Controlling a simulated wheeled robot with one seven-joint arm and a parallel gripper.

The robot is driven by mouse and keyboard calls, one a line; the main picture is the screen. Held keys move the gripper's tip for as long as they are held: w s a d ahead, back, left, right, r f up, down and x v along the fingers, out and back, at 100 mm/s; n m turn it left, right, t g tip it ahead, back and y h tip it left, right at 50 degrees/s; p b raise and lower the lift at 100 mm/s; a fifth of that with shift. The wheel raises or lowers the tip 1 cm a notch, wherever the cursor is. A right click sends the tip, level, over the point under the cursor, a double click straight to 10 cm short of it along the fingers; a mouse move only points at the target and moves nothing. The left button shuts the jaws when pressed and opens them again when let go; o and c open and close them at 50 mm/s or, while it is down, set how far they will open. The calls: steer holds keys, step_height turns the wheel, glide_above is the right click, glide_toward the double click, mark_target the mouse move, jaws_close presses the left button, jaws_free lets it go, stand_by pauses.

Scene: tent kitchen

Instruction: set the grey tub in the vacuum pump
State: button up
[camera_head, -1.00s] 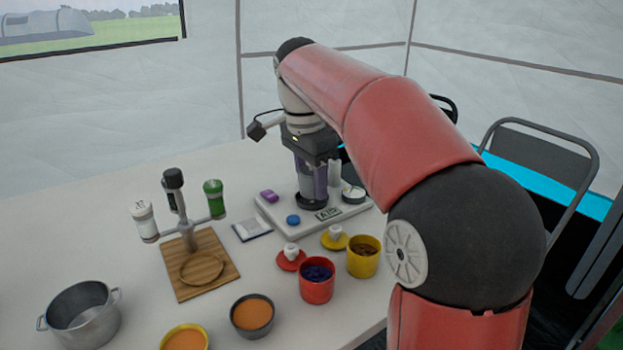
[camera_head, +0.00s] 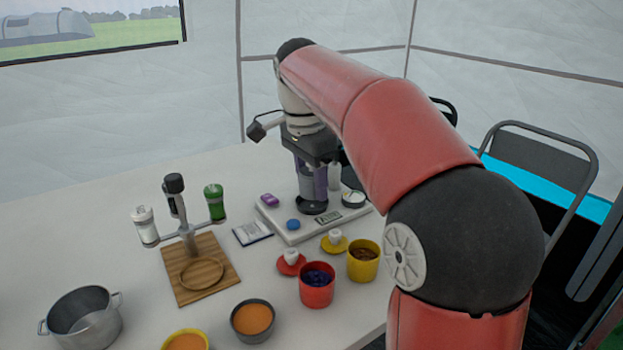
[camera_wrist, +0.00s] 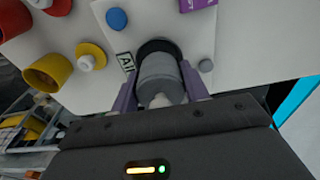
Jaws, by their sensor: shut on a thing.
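My gripper (camera_head: 312,188) is shut on the grey tub (camera_head: 308,181), with a purple finger on each side of it. The tub also shows between the fingers in the wrist view (camera_wrist: 160,78), with something pale at its near end. It looks upright over the round black seat (camera_head: 312,207) of the vacuum pump (camera_head: 268,222), a white board with a blue knob, a purple block and an "AIR" label. In the wrist view the black seat (camera_wrist: 158,45) shows just beyond the tub. I cannot tell whether the tub touches the seat.
A red pot (camera_head: 317,292) and a yellow pot (camera_head: 363,265) stand in front of the pump, with their lids beside them. A spice stand (camera_head: 185,225), wooden board (camera_head: 212,252), metal pot (camera_head: 82,318) and soup bowl (camera_head: 252,320) are to the left.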

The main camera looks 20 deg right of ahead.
mark_target(307, 173)
steer(key=shift+f+b, duration=0.6)
steer(key=shift+f, duration=0.3)
steer(key=o, duration=0.5)
steer(key=shift+a+r+p, duration=0.15)
steer(key=shift+r+p, duration=0.5)
steer(key=shift+r, duration=0.95)
steer(key=shift+s+a+r, duration=0.1)
steer(key=shift+a+r, duration=0.1)
steer(key=shift+r, duration=1.8)
steer(key=shift+s+a+r, duration=0.1)
steer(key=shift+a+r, duration=0.1)
steer(key=shift+r, duration=1.75)
